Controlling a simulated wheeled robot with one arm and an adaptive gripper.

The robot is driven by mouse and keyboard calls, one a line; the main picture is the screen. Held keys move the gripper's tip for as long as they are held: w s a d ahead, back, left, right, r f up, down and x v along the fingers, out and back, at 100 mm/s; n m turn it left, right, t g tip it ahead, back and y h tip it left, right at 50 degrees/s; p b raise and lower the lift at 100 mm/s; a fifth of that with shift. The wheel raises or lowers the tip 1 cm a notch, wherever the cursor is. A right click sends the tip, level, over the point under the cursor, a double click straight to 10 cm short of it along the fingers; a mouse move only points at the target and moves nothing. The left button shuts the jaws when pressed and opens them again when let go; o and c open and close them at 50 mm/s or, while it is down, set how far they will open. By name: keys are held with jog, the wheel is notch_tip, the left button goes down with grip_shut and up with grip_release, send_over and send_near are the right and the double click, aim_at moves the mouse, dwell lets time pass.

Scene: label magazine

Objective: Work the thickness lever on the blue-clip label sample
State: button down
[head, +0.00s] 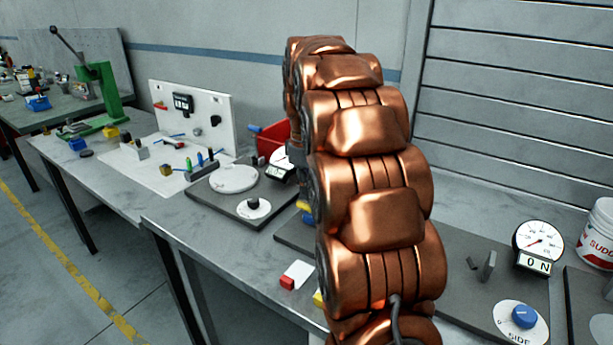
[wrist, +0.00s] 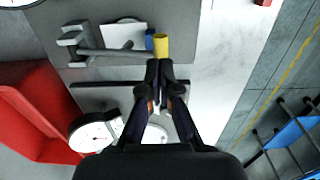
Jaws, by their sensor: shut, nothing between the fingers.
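In the wrist view, a white label sample (wrist: 120,36) lies on a dark grey plate with its blue clip (wrist: 150,39) at its right edge. A grey bar (wrist: 108,54), apparently the thickness lever, runs from a grey block (wrist: 76,40) along the sample's near side toward a yellow cylindrical grip (wrist: 161,46). My gripper (wrist: 160,72) is shut and empty, its tips just short of the yellow grip; I cannot tell whether they touch. In the head view my copper arm hides the gripper; small blue and yellow parts (head: 304,206) show beside it.
A red bin (wrist: 45,110) and a round dial gauge (wrist: 92,130) are at the left of the wrist view. In the head view, a red-clip sample (head: 296,275) lies near the bench's front edge, and another dial (head: 540,240) stands at right. The floor aisle is clear.

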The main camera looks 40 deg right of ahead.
jog(key=shift+f, duration=0.85)
jog(key=shift+f, duration=0.1)
jog(key=f+b, duration=0.1)
jog(key=f+h+b, duration=0.1)
jog(key=shift+s+a+t+h+b, duration=0.15)
jog(key=shift+a+t+h+b, duration=0.15)
jog(key=shift+a+b, duration=0.1)
jog(key=shift+r, duration=0.2)
jog(key=r, duration=0.1)
jog(key=r+p, duration=0.1)
jog(key=r, duration=0.1)
jog(key=r+p, duration=0.1)
jog(key=shift+a+r, duration=0.3)
jog(key=shift+r, duration=0.05)
notch_tip(320, 180, up, 9)
jog(key=b, duration=0.2)
send_over(305, 206)
jog(key=a, duration=0.2)
jog(key=shift+s, duration=0.3)
